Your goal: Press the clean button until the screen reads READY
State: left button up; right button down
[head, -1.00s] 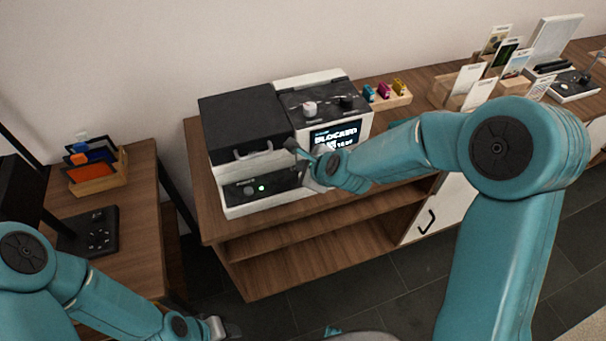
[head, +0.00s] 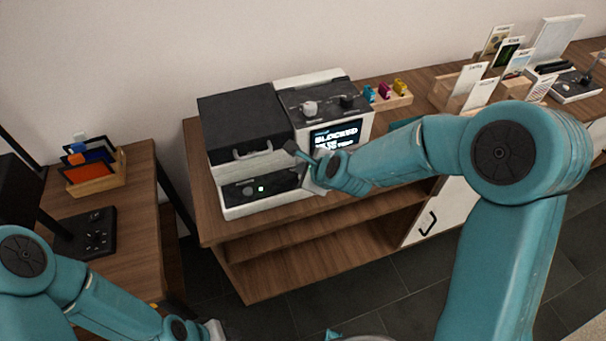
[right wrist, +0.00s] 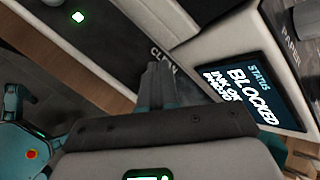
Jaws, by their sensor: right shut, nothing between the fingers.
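The printer (head: 240,120) is a black and white machine on the wooden cabinet. Its screen (head: 336,134) reads BLOCKED; in the right wrist view the screen (right wrist: 243,92) shows STATUS and BLOCKED with smaller lines below. The CLEAN label (right wrist: 163,60) is on the dark front panel, right beside my fingertips. The button itself is not visible, perhaps hidden behind the fingers. My right gripper (head: 291,148) is shut and empty, at the printer's front; I cannot tell whether it touches. It also shows in the right wrist view (right wrist: 155,72). My left gripper (head: 214,330) is mostly cut off at the bottom edge.
A green light (head: 261,189) glows on the printer's lower front. Knobs (head: 310,107) sit on its top right. Small ink cartridges (head: 384,91) stand in a wooden holder behind it to the right. Card racks (head: 455,92) stand farther right. A side table (head: 130,235) is at left.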

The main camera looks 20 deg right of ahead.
jog(key=shift+f+b, duration=0.3)
jog(key=shift+r, duration=0.1)
dwell(0.4)
jog(key=shift+r+p, duration=0.7)
jog(key=shift+r, duration=0.1)
notch_tip(320, 180, up, 5)
jog(key=p, duration=0.4)
jog(key=shift+r, duration=0.1)
dwell(0.5)
